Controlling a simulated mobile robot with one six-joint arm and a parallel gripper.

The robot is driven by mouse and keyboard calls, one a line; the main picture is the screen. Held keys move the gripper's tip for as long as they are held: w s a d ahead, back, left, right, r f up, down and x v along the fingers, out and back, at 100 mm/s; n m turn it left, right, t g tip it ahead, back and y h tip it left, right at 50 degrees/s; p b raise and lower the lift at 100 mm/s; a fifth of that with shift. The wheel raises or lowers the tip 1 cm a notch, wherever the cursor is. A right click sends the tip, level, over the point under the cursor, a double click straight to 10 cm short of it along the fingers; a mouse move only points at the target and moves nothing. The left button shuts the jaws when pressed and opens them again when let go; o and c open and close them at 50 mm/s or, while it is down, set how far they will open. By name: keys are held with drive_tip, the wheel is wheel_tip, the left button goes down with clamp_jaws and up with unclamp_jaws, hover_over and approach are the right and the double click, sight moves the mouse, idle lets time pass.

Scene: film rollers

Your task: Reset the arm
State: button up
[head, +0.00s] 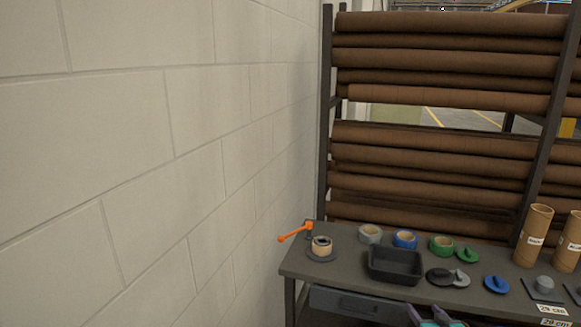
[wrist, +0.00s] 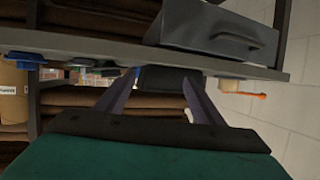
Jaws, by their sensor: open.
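My gripper (wrist: 160,78) is open and empty in the wrist view, with its two dark fingers spread apart. In the head view my gripper (head: 427,313) shows only in part at the bottom edge, in front of the workbench (head: 345,277). The wrist view is upside down and shows the bench edge (wrist: 110,48) and drawer (wrist: 215,32) close by. A black tray (head: 394,265) stands on the bench; it also shows between the fingers in the wrist view (wrist: 165,79). No finger visibly touches anything.
Grey, blue and green tape rolls line the back. Cardboard tubes (head: 534,235) stand right. Brown rolls (head: 440,140) fill the rack behind.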

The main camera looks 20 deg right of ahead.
drive_tip(key=w+a+f+y, duration=0.1)
drive_tip(key=w+a+f, duration=0.35)
drive_tip(key=a, duration=0.55)
drive_tip(key=w+a+f+g+y, duration=0.1)
drive_tip(key=w+a+f, duration=0.35)
drive_tip(key=a, duration=0.45)
drive_tip(key=w+a+f+y, duration=0.1)
drive_tip(key=w+a+f, duration=0.4)
drive_tip(key=a, duration=0.5)
drive_tip(key=s+a+f+g+b, duration=0.1)
drive_tip(key=s+a+f+g, duration=0.5)
drive_tip(key=s+f, duration=0.4)
drive_tip(key=s+a+f+g+b, duration=0.1)
drive_tip(key=s+a+f+g, duration=0.2)
drive_tip(key=s+a+f, duration=0.6)
drive_tip(key=s+a+n+g+y, duration=0.1)
drive_tip(key=s+g, duration=0.3)
drive_tip(key=s, duration=0.5)
drive_tip(key=s+a+n+g+y, duration=0.1)
drive_tip(key=s+a+n+g, duration=0.2)
drive_tip(key=s, duration=0.7)
drive_tip(key=shift+s+a+f+n+g, duration=0.25)
drive_tip(key=shift+a+n+g, duration=0.15)
drive_tip(key=shift+a+g, duration=0.45)
